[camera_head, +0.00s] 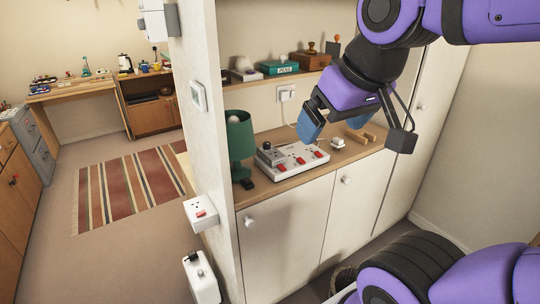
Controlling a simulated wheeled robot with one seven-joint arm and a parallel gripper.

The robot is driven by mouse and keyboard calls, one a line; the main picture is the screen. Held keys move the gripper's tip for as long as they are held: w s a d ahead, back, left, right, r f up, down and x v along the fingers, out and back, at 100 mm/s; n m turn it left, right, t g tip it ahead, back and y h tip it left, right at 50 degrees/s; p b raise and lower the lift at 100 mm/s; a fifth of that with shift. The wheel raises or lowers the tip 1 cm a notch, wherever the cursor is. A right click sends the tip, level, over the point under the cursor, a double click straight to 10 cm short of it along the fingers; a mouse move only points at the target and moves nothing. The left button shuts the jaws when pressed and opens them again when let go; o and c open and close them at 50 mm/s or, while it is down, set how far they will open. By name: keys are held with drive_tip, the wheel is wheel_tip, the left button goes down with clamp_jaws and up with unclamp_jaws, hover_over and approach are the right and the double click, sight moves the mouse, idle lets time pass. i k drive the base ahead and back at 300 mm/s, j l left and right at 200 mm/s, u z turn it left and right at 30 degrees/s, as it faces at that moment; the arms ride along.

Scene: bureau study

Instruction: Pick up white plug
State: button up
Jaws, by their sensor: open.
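A small white plug (338,142) lies on the wooden counter (268,190), to the right of a white power strip (292,160). My gripper (323,116) hangs above and slightly left of the plug in the picture, with its blue fingertips apart and nothing seen between them. The gripper appears clear of the plug.
A green lamp (240,145) stands left of the strip. Wooden pieces (360,134) lie right of the plug. A shelf behind holds a green box (279,68) and a brown box (310,60). A wall edge bounds the counter on the left.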

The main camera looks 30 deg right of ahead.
sight(336, 143)
drive_tip(key=i+l+z, duration=0.15)
drive_tip(key=l, duration=0.25)
drive_tip(key=l+z, duration=0.1)
drive_tip(key=l, duration=0.3)
drive_tip(key=i+l+z, duration=0.15)
drive_tip(key=l, duration=0.2)
drive_tip(key=i+l+z, duration=0.1)
drive_tip(key=l, duration=0.3)
drive_tip(key=i, duration=0.05)
